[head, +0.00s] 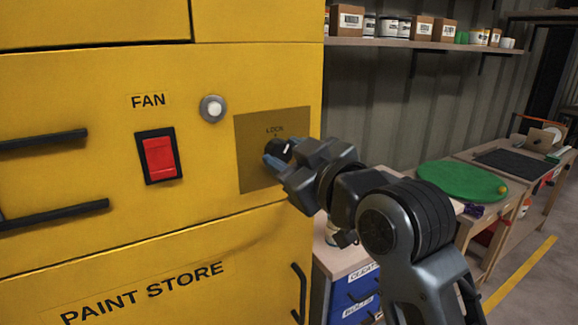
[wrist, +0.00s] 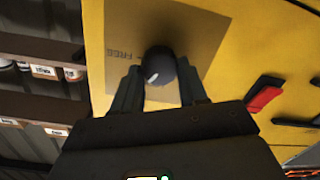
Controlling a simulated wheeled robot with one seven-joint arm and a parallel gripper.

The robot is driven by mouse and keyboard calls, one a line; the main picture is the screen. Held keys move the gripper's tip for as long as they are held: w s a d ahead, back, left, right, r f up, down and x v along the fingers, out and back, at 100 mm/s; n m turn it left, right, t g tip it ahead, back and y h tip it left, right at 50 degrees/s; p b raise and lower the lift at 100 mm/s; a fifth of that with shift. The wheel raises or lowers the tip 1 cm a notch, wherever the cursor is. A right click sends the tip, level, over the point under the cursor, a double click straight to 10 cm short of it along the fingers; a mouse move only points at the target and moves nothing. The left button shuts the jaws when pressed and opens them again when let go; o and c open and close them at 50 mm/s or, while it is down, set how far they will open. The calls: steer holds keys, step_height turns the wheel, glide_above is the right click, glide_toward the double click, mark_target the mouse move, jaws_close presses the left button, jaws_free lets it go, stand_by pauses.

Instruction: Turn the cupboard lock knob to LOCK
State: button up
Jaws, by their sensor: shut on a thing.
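The black lock knob (head: 281,148) sits on a brown plate (head: 254,178) on the yellow cupboard's front. LOCK is printed above the knob in the head view. The wrist view, turned roughly upside down, shows the knob (wrist: 158,62) with FREE printed to its left. The knob's white mark tilts up and to the right in the head view, off straight up towards LOCK. My gripper (head: 275,158) is shut on the knob. Its fingers lie on either side of it in the wrist view (wrist: 160,88). My gripper hides the plate's right part in the head view.
A red FAN switch (head: 160,157) and a round white button (head: 212,108) are left of the plate. Black handles (head: 55,216) stick out at the left. A bench with a green mat (head: 462,180) and a shelf of boxes and tins (head: 400,42) stand at the right.

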steer(key=n+b, duration=0.3)
steer(key=n, duration=0.3)
steer(key=shift+h, duration=0.3)
steer(key=shift+s+a, duration=0.1)
stand_by(0.3)
steer(key=o, duration=1.1)
steer(key=shift+c, duration=0.2)
steer(key=v, duration=0.7)
steer(key=shift+s+d+b, duration=0.25)
steer(key=shift+s+b, duration=0.05)
steer(key=shift+b, duration=0.05)
steer(key=shift+f, duration=0.15)
